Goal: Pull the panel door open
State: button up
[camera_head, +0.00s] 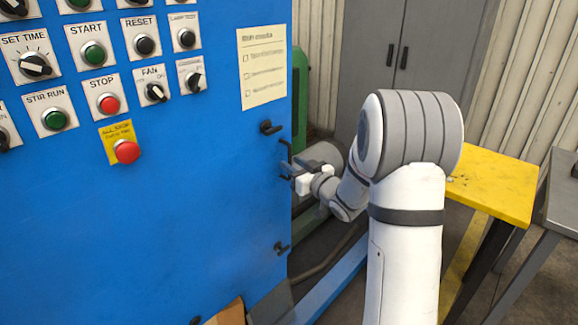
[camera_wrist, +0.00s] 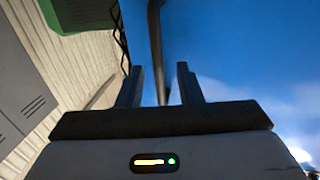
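The blue panel door (camera_head: 200,200) fills the left of the head view, with its right edge beside my gripper (camera_head: 285,170). In the wrist view the handle is a dark upright bar (camera_wrist: 157,50) in front of the blue panel. It lies between the two fingers of my gripper (camera_wrist: 160,85), with a gap on either side. The fingers are apart and do not appear to press on the bar. The door looks shut, though its edge is partly hidden.
Black latches sit above (camera_head: 270,127) and below (camera_head: 282,247) the handle. Switches and a red stop button (camera_head: 126,152) are on the panel. A yellow table (camera_head: 500,185) stands right of my arm. A grey cabinet (camera_head: 400,50) and a green object (camera_head: 299,90) are behind.

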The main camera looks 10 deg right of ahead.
jog(key=shift+c, duration=0.5)
grip_shut()
